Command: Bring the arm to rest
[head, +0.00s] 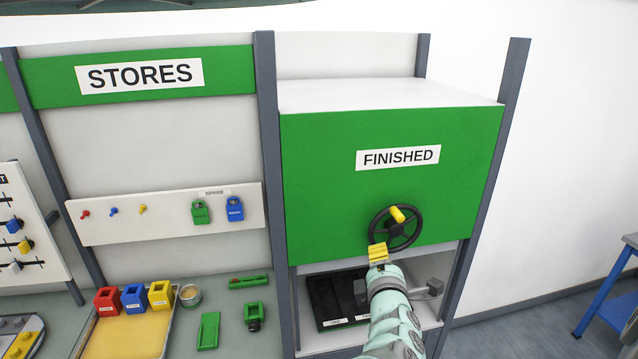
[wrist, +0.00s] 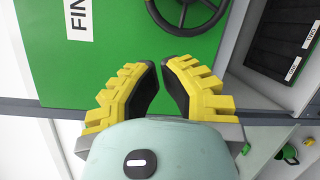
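My arm (head: 391,315) reaches up from the bottom of the head view. My gripper (head: 377,250) is at its end, in front of the green FINISHED door (head: 330,180) and just below the black handwheel (head: 374,226). In the wrist view my gripper (wrist: 160,67) shows two yellow ribbed fingers with black pads. Their tips come together and nothing is held between them. The handwheel (wrist: 155,15) shows beyond the tips at the top, apart from them. The distance from the fingers to the door is hard to tell.
A dark tray (head: 322,300) stands in the open bay under the door. Left, the bench holds red, blue and yellow boxes (head: 133,297), a round tin (head: 190,294) and green parts (head: 209,331). Grey posts (head: 270,150) flank the cabinet. A blue table (head: 605,295) stands far right.

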